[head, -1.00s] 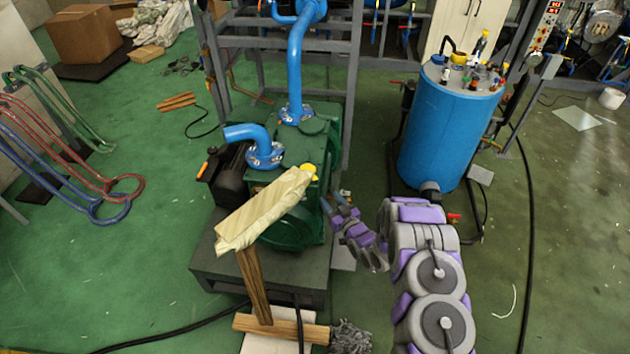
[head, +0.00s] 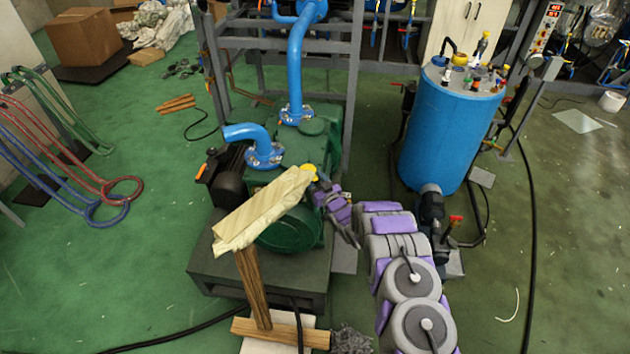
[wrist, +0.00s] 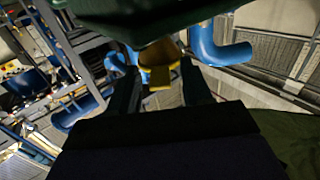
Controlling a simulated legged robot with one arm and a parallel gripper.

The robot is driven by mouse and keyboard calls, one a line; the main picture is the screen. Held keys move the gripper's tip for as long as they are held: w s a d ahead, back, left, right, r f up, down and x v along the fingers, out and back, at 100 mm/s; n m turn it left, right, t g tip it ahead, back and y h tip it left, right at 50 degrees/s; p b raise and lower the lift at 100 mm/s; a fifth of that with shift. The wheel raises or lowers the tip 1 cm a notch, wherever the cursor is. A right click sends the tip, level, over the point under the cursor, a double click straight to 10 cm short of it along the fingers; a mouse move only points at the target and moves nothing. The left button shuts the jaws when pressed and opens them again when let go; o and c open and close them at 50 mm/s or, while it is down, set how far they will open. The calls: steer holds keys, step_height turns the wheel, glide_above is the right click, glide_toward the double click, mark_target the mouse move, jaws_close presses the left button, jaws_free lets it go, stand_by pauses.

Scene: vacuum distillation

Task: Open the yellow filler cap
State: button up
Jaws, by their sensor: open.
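The yellow filler cap (head: 311,171) sits on the right side of the green pump (head: 318,150), just beyond the end of the cloth-wrapped wooden board. In the wrist view, the yellow cap (wrist: 158,66) shows between the two dark fingers of my gripper (wrist: 160,82), near their tips, below the dark green body. My gripper (head: 318,182) is open, close beside the cap in the head view. I cannot tell whether a finger touches the cap.
A wooden T-shaped prop with a cloth-covered top (head: 262,210) stands in front of the pump. Blue pipes (head: 296,70) rise from the pump. A blue tank (head: 450,130) stands at the right.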

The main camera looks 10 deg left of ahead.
steer(key=shift+r, duration=0.1)
jaws_close()
stand_by(0.3)
